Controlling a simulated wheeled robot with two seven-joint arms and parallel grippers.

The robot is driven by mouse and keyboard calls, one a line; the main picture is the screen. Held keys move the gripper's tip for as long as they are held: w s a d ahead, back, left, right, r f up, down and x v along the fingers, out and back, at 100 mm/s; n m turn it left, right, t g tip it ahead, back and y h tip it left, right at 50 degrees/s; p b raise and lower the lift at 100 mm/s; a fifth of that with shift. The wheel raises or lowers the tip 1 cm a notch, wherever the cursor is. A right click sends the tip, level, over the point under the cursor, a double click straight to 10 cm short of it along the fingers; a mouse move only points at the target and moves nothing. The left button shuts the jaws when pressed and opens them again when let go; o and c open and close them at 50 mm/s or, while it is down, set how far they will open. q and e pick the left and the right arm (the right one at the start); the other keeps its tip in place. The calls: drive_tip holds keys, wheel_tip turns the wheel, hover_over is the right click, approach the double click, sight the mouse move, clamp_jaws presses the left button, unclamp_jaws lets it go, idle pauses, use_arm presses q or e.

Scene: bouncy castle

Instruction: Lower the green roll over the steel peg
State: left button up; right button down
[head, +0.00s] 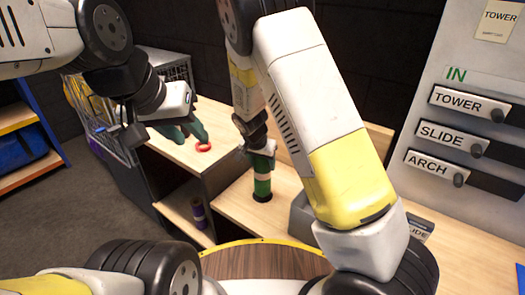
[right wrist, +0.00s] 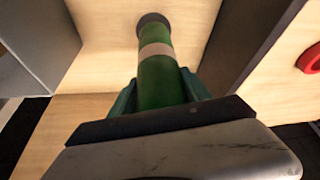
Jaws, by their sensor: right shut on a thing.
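The green roll (head: 262,187) has a pale band round it and stands roughly upright below my right gripper (head: 262,152). In the right wrist view the green roll (right wrist: 160,80) lies between the two teal fingers of my right gripper (right wrist: 160,95), which is shut on it. A dark round piece (right wrist: 153,24) shows at the roll's far end, against the wooden surface. I cannot tell whether the roll touches it. No bare steel peg shows; it may be hidden by the roll. My left gripper (head: 186,130) is over the left wooden top, its teal fingers apart and empty.
A purple roll (head: 198,210) stands on a lower shelf. A grey panel (head: 480,70) with TOWER, SLIDE and ARCH labels rises at the right.

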drive_tip(key=shift+f, duration=0.85)
drive_tip(key=shift+c, duration=2)
unclamp_jaws()
drive_tip(key=v, duration=0.7)
drive_tip(key=shift+s+r, duration=0.15)
drive_tip(key=shift+r, duration=0.2)
